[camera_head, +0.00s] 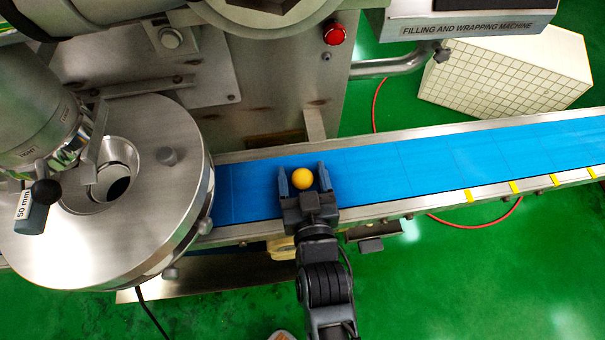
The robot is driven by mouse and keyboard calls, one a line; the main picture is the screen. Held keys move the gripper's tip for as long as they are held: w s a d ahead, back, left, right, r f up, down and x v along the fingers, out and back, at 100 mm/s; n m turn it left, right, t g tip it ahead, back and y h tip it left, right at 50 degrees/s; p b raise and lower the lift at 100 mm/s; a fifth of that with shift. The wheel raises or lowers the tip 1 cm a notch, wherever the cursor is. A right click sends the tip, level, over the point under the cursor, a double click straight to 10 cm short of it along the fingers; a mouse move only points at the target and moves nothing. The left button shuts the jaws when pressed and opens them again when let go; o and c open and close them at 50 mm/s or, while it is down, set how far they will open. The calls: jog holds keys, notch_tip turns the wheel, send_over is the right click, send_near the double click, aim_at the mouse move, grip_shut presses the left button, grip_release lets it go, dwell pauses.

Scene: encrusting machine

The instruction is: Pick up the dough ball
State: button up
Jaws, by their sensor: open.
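The dough ball (302,178) is a small yellow-orange sphere over the blue conveyor belt (400,163). My gripper (302,174) reaches in from the front edge of the belt. Its two dark fingers are open, one to the left and one to the right of the ball. The ball sits between them, with a small gap visible on each side. The gripper body is just in front of the ball. From this view above, I cannot tell the exact height of the fingers over the belt.
A round steel machine head (150,200) stands close at the left end of the belt. Behind the belt is the steel machine housing with a red button (334,34). A white gridded box (510,75) stands at the back right. The belt to the right is clear.

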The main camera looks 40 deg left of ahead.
jog(key=shift+c, duration=0.5)
jog(key=c, duration=0.9)
